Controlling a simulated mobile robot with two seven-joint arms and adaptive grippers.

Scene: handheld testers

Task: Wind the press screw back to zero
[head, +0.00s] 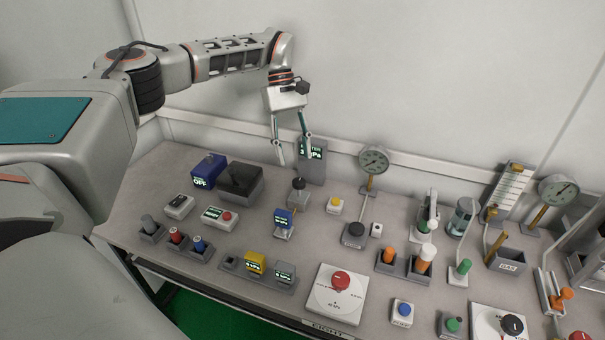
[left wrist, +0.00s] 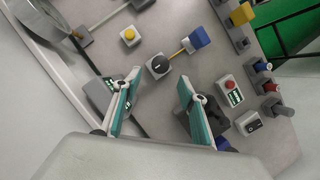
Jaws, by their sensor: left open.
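A small grey block with a round black knob on top (head: 298,184) stands near the back of the bench, and I take it to be the press screw. In the left wrist view the black knob (left wrist: 158,66) shows a white mark and lies just beyond the gap between my fingertips. A rod or tube links it to a blue handheld tester (head: 284,218), also in the left wrist view (left wrist: 199,37). My left gripper (head: 295,159) is open and empty, pointing down above and behind the knob, apart from it. In the left wrist view its teal-padded fingers (left wrist: 159,76) are spread. My right gripper is not visible.
A display box (head: 313,165) stands close behind the left gripper. A dark box (head: 240,181) is left of the knob, a yellow button (head: 335,205) right of it. A dial gauge (head: 373,160) rises further right. A red knob (head: 341,280) sits on a white plate in front.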

